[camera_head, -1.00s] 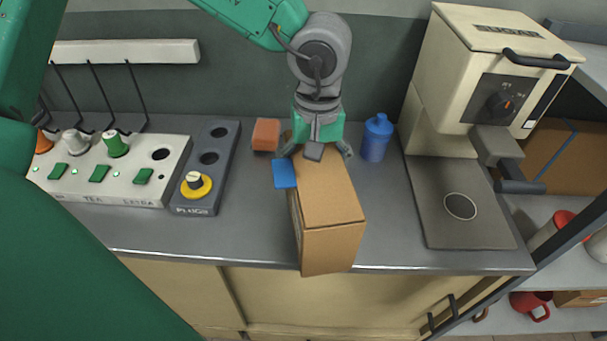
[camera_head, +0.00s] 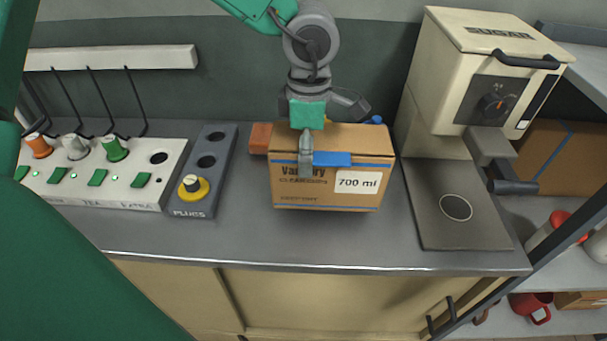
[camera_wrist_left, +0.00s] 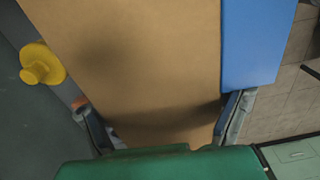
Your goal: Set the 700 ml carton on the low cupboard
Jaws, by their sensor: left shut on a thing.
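The 700 ml carton (camera_head: 290,187) is a brown cardboard box with a blue stripe, a blue tab and a white "700 ml" label facing me. My left gripper (camera_head: 325,132) is shut on it from above, with one finger on the labelled front face and the other behind. In the left wrist view the carton (camera_wrist_left: 140,60) fills the space between the fingers. It is over the steel worktop (camera_head: 250,232) of a unit with beige doors; I cannot tell whether it touches the top. My right gripper is not in view.
Left are the control panel (camera_head: 75,195) and plug block (camera_head: 188,205). An orange-brown block (camera_head: 260,138) and a mostly hidden blue bottle (camera_head: 376,120) are close behind the carton. The sugar dispenser (camera_head: 470,80) stands right. The worktop in front of the carton is clear.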

